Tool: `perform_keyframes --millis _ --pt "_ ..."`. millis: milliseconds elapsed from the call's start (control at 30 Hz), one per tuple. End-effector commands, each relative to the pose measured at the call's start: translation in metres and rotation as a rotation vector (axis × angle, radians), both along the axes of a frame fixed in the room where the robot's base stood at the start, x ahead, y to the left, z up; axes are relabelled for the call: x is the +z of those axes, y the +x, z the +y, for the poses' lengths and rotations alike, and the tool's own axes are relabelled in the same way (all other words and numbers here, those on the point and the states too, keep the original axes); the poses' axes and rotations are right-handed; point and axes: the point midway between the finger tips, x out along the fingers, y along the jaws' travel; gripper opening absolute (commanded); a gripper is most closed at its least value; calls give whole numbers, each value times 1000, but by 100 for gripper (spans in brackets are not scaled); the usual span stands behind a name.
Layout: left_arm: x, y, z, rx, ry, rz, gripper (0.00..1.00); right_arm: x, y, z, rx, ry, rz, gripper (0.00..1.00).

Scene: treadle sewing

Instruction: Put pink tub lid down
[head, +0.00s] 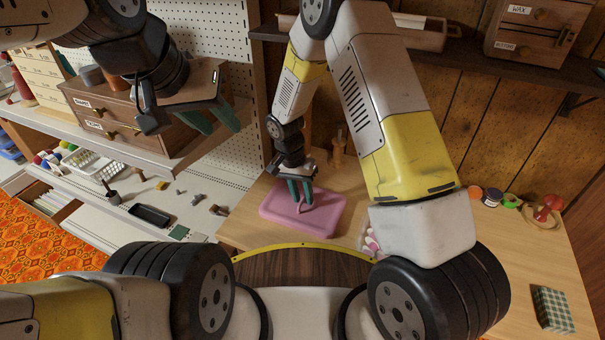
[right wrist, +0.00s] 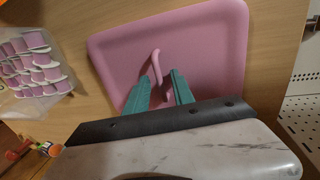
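The pink tub lid (head: 330,218) lies flat on the wooden table, and it fills the upper middle of the right wrist view (right wrist: 215,45). A curved pink handle (right wrist: 155,64) stands up from its middle. My right gripper (head: 301,195) is over the lid with its green fingers pointing down at the handle. In the right wrist view its fingertips (right wrist: 160,76) are apart, with the handle's near end between them; I cannot tell whether they touch it. My left gripper (head: 212,118) is raised in front of the small drawers, its green fingers apart and empty.
A clear tub of pink spools (right wrist: 35,62) stands beside the lid, mostly hidden by my arm in the head view. Small jars (head: 492,197), a red pincushion-like object (head: 546,212) and a checked cloth block (head: 552,309) are at the right. A wooden peg stand (head: 338,155) is behind the lid.

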Motion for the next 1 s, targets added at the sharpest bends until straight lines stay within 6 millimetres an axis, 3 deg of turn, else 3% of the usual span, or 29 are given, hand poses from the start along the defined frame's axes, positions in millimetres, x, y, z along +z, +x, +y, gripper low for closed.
perform_keyframes --millis 233,600,800,933,1000 --pt "0 0 0 0 0 0 36 16 2 3 1 2 -4 30" --pt "0 0 0 0 0 0 36 92 7 17 0 2 -4 30" --pt "0 0 0 0 0 0 36 116 9 21 0 1 -1 30" --pt "0 0 0 0 0 0 36 132 9 17 5 15 -10 30" --pt "0 0 0 0 0 0 36 150 7 9 16 42 -24 30"
